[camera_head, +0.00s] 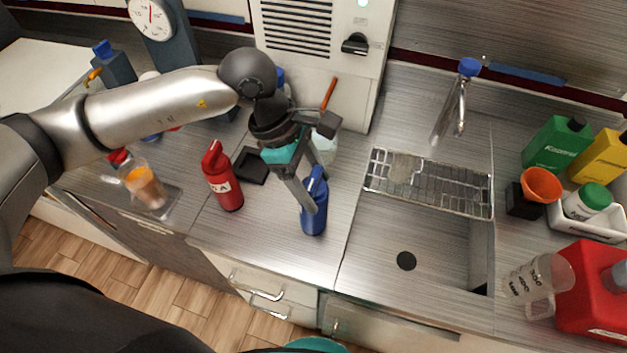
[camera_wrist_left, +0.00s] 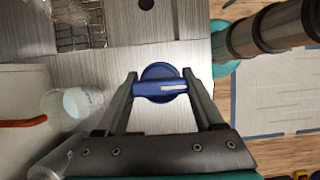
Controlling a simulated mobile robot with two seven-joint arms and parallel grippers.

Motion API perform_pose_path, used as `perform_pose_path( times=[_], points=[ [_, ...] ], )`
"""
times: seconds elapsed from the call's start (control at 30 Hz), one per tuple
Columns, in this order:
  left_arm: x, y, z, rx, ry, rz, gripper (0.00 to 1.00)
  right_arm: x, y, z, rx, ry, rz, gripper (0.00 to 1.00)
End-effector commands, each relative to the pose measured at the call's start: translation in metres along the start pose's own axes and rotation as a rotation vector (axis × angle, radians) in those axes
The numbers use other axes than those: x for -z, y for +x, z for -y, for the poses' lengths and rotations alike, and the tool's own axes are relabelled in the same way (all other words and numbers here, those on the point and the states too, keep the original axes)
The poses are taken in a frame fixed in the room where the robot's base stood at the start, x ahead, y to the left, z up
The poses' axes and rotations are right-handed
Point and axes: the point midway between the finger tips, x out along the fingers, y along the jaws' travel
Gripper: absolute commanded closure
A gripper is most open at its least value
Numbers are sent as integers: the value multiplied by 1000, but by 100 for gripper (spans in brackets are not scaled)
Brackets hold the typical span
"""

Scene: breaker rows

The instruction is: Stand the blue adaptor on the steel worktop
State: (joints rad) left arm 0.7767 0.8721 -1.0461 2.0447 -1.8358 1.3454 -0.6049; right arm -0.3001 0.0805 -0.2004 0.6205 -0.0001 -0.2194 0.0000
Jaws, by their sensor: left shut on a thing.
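The blue adaptor (camera_head: 313,219) is upright in the head view, over the steel worktop (camera_head: 275,235) just left of the sink. My left gripper (camera_head: 314,198) is shut on its upper part, with a finger across its front. In the left wrist view the adaptor (camera_wrist_left: 160,97) shows from above as a round blue body with a flat bar on top, between the fingertips of the left gripper (camera_wrist_left: 160,84). I cannot tell whether its base touches the worktop. My right gripper is not in view.
A red bottle (camera_head: 222,178) and a black tray (camera_head: 250,165) stand to the left. A white cabinet (camera_head: 315,50) is behind. The worktop in front is clear.

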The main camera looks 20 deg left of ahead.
Motion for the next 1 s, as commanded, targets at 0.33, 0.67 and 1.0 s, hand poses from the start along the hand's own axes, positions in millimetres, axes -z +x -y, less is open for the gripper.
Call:
perform_pose_path(
  times=[0.33, 0.67, 1.0],
  points=[
    [1, 1, 0, 0, -1, 0, 1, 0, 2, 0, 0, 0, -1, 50],
    [-1, -2, 0, 0, -1, -1, 1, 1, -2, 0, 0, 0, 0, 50],
    [0, -69, -2, -6, -1, -1, 1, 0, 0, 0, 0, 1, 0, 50]
  ],
)
